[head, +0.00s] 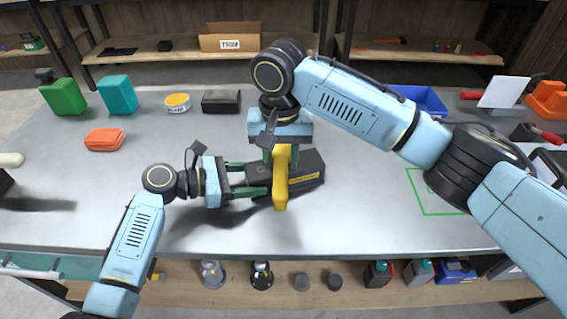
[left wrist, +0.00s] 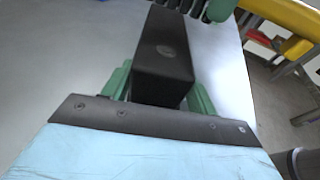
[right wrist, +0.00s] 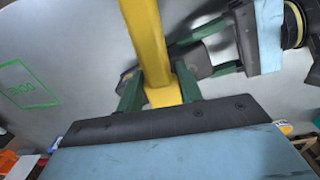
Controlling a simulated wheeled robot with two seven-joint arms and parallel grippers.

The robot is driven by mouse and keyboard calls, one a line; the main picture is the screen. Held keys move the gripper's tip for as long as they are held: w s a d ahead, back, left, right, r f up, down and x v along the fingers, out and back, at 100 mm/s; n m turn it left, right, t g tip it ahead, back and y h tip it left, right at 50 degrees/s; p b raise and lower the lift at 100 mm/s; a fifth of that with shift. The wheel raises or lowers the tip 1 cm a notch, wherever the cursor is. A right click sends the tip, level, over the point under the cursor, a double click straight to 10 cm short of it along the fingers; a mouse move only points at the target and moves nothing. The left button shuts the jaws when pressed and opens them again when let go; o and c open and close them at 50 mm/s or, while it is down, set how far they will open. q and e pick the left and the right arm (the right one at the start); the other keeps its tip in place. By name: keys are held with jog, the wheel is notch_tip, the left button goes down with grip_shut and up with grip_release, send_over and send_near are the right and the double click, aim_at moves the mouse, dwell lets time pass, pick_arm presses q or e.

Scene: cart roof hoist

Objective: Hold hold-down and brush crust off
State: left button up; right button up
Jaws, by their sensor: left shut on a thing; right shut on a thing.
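A dark, boxy hold-down (head: 311,166) with a yellow label lies at mid-table in the head view. My left gripper (head: 250,179) is shut on its left end from the side; the dark body also shows between the green fingers in the left wrist view (left wrist: 163,60). My right gripper (head: 280,157) points down and is shut on a yellow bar-shaped tool, seemingly the brush (head: 281,190). The brush crosses over the hold-down; contact cannot be told. It also shows in the right wrist view (right wrist: 148,45). No bristles or crust can be made out.
A green outlined square (head: 430,208) is marked on the table at right, partly behind my right arm. Green (head: 64,97) and teal (head: 118,95) bags, an orange case (head: 104,139), a yellow tin (head: 177,102) and a blue bin (head: 425,98) stand farther back. The front middle is clear.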

jog(key=shift+r, duration=2.55)
pick_arm(q)
jog(key=o, duration=1.3)
